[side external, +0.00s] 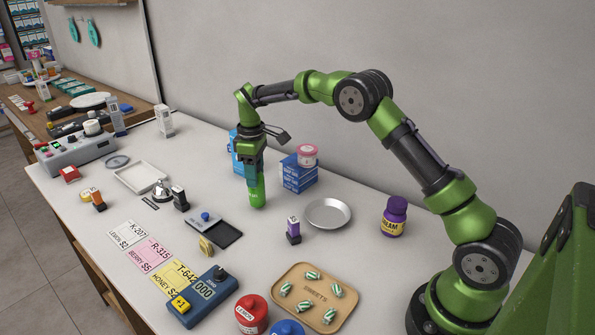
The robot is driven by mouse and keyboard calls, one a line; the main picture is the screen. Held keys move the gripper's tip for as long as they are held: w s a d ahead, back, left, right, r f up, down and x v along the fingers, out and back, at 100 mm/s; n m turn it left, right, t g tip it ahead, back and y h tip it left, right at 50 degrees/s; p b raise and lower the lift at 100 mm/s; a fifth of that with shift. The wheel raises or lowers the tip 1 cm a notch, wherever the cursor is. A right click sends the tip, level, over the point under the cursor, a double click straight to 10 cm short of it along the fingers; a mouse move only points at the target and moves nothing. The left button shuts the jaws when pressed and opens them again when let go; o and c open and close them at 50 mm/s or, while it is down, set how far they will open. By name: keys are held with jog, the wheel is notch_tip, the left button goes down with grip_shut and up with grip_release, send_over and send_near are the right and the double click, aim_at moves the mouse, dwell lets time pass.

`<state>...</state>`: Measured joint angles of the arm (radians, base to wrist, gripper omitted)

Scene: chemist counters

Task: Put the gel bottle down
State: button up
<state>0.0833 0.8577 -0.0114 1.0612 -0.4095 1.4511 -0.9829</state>
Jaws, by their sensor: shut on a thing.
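The gel bottle (258,194) is bright green and upright below my gripper (250,172). My gripper points down and is shut on the bottle's upper part. The fingers hide the bottle's top. The bottle's lower end is at or just above the white counter (270,260); I cannot tell whether it touches.
Blue boxes (299,174) with a pink-and-white tub (307,155) on top stand close behind to the right. A metal dish (328,214) lies right of the bottle. A black-and-grey pad (215,230) and a purple stamp (293,231) are in front. A purple jar (393,216) stands further right.

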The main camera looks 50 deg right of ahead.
jog(key=shift+f, duration=0.5)
jog(key=o, duration=1.1)
jog(key=shift+f, duration=0.15)
jog(key=shift+o, duration=0.2)
